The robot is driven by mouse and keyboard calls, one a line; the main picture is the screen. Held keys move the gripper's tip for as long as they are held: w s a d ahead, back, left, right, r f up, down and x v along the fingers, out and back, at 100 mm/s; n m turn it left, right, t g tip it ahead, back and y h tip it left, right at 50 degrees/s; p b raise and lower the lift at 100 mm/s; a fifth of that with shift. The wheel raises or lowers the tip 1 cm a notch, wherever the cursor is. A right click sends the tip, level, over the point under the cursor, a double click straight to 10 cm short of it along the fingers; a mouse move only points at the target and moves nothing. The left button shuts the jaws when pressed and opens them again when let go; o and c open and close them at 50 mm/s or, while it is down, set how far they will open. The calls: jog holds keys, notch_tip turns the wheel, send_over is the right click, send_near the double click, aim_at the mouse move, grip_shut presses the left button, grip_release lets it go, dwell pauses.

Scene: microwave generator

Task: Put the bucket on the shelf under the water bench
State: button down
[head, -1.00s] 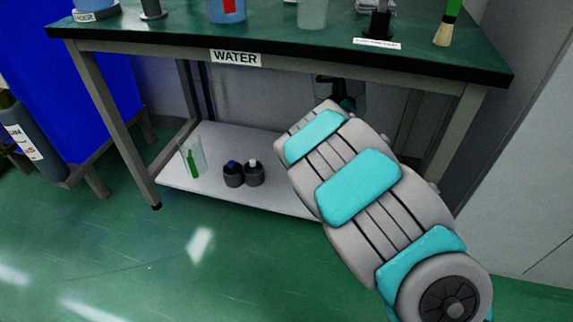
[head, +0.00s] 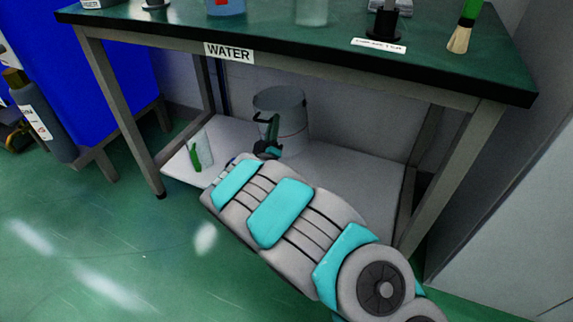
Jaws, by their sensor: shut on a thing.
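The grey cylindrical bucket (head: 292,112) is upright under the bench marked WATER (head: 229,53), over the back middle of the white lower shelf (head: 358,185). My gripper (head: 270,132) is at the bucket's near left side, shut on it; the exact grip point is small and dark. Part of the bucket's lower left is hidden by my gripper. I cannot tell whether its base touches the shelf. My arm comes in from the lower right across the shelf's front edge.
A clear container with a green item (head: 200,152) stands at the shelf's left end. My arm hides most of what stands beside it. Bench legs frame the shelf at left (head: 120,115) and right (head: 450,180). The shelf's right part is clear.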

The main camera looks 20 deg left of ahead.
notch_tip(320, 180, down, 10)
jog(key=b, duration=0.1)
jog(key=c, duration=0.9)
grip_release()
jog(key=shift+s, duration=0.1)
jog(key=shift+f, duration=0.1)
jog(key=p+v, duration=0.1)
jog(key=v, duration=1.1)
